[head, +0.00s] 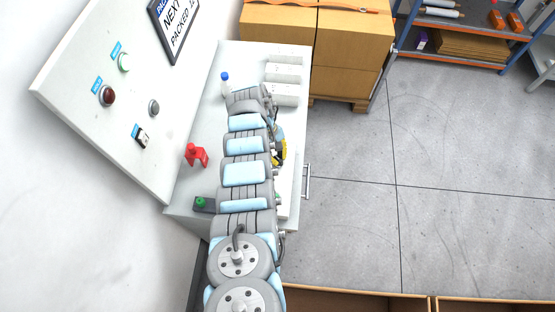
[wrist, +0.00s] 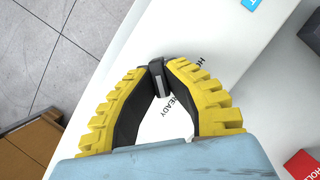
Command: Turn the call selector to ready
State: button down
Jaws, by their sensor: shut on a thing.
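The call selector (wrist: 158,79) is a small dark knob with a pale grey stripe, on a white surface in the wrist view. The printed word READY (wrist: 182,103) is beside it, and another label beginning with HO (wrist: 195,57) is partly cut off by a finger. My gripper (wrist: 157,77) has black fingers with yellow ribbed backs, and its tips are closed on the knob from both sides. I cannot tell which label the stripe points to. In the head view my gripper (head: 280,152) shows only as a bit of yellow beside my arm, and the selector is hidden.
A blue-capped bottle (head: 225,84) and white boxes (head: 285,75) are behind. A sloped control panel (head: 75,100) borders the left. Floor (head: 350,150) right of the bench is clear.

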jog(key=shift+f+m, duration=0.1)
jog(key=shift+m, duration=0.3)
jog(key=c, duration=1.1)
grip_release()
jog(key=v, duration=1.2)
jog(key=shift+w, duration=0.15)
jog(key=shift+d, duration=0.15)
